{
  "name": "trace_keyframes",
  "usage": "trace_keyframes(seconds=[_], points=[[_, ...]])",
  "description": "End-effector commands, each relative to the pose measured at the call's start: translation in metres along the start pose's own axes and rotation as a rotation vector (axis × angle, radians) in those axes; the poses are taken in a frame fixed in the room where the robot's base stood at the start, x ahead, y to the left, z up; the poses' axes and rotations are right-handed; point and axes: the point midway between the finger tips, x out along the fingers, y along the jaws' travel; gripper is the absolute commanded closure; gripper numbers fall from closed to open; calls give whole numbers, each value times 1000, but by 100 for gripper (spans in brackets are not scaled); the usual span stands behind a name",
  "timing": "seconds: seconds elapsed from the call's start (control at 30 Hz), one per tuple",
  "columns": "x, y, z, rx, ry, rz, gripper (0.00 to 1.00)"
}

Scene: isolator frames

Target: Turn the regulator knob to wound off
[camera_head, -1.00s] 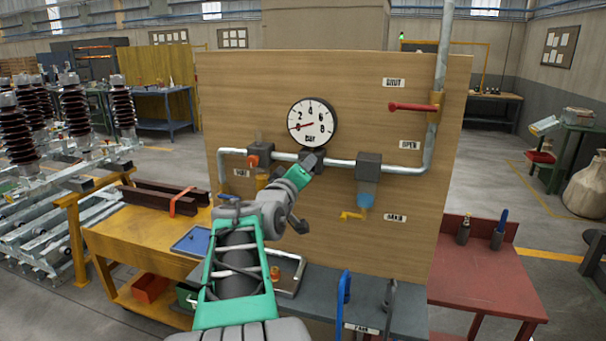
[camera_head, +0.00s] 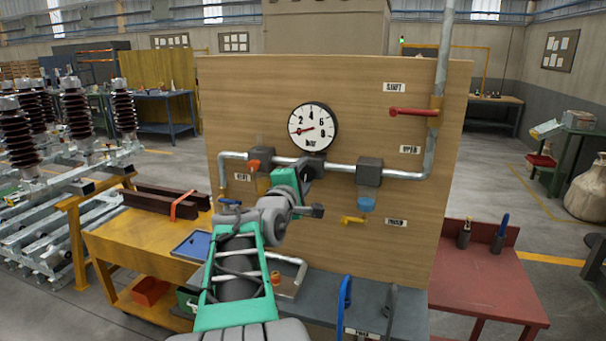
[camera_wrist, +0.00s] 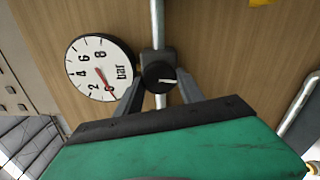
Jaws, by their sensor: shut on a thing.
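The regulator knob (camera_wrist: 159,75) is a round black knob with a white pointer mark, seen in the wrist view on the pipe beside the gauge. My gripper (camera_wrist: 160,90) has its two fingers on either side of the knob and is shut on it. In the head view my gripper (camera_head: 306,172) reaches the regulator below the gauge and hides the knob. The round white pressure gauge (camera_head: 312,126) is marked in bar, and its red needle points to the low left. The gauge also shows in the wrist view (camera_wrist: 98,66).
The wooden panel (camera_head: 240,100) carries the pipe, a red lever (camera_head: 412,112) at upper right, an orange valve (camera_head: 254,165) to the left, and a blue-bowled unit with a yellow tap (camera_head: 354,220) to the right. A grey bench (camera_head: 320,300) stands below.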

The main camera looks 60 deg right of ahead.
Motion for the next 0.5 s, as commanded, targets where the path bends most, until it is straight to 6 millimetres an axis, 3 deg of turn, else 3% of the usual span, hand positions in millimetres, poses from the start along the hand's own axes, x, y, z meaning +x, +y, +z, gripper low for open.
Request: trace_keyframes(seconds=[0.5], points=[[0, -1, 0, -138, 1, 0, 95]])
